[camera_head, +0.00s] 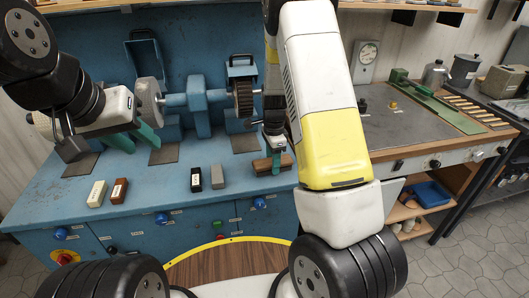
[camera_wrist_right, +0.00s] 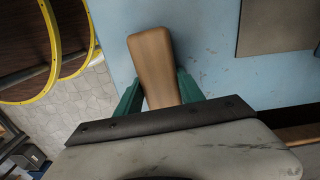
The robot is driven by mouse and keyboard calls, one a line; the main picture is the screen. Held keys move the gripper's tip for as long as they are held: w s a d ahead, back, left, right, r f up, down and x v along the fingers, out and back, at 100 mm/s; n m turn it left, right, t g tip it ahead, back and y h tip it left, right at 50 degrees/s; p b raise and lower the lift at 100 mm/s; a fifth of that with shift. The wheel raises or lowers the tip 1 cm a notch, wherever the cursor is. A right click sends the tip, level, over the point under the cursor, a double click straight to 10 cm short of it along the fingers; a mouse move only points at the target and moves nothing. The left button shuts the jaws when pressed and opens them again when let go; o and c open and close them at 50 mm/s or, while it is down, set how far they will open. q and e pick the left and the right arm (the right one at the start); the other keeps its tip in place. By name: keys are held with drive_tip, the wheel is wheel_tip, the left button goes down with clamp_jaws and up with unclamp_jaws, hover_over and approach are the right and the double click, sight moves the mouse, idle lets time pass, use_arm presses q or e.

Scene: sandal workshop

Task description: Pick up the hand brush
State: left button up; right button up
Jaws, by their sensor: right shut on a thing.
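The hand brush (camera_head: 261,165) is a brown wooden piece at the front right of the blue bench in the head view. My right gripper (camera_head: 275,162) points down over it, its teal fingers on either side of it. In the right wrist view, the brush's tan wooden end (camera_wrist_right: 152,55) sticks out between the two teal fingers (camera_wrist_right: 158,95), which are shut on it. The bristles are hidden. I cannot tell whether the brush is touching the bench. My left gripper (camera_head: 139,140) is over the left part of the bench, its teal fingers apart and empty.
Cream (camera_head: 97,193) and brown (camera_head: 119,190) blocks lie at the bench's front left. Black (camera_head: 196,179) and grey (camera_head: 217,176) blocks lie mid-front. A grinder (camera_head: 198,100) with wheels stands behind them. A grey-topped table (camera_head: 405,130) is to the right.

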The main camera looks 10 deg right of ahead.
sight(271, 161)
drive_tip(key=shift+r, duration=0.1)
drive_tip(key=shift+r, duration=0.4)
drive_tip(key=r, duration=0.2)
drive_tip(key=shift+s+a+r, duration=0.3)
drive_tip(key=shift+a+r, duration=0.1)
drive_tip(key=s+a+r, duration=0.1)
drive_tip(key=s+a, duration=0.9)
drive_tip(key=a, duration=0.1)
drive_tip(key=shift+s+r, duration=0.15)
drive_tip(key=shift+s, duration=0.05)
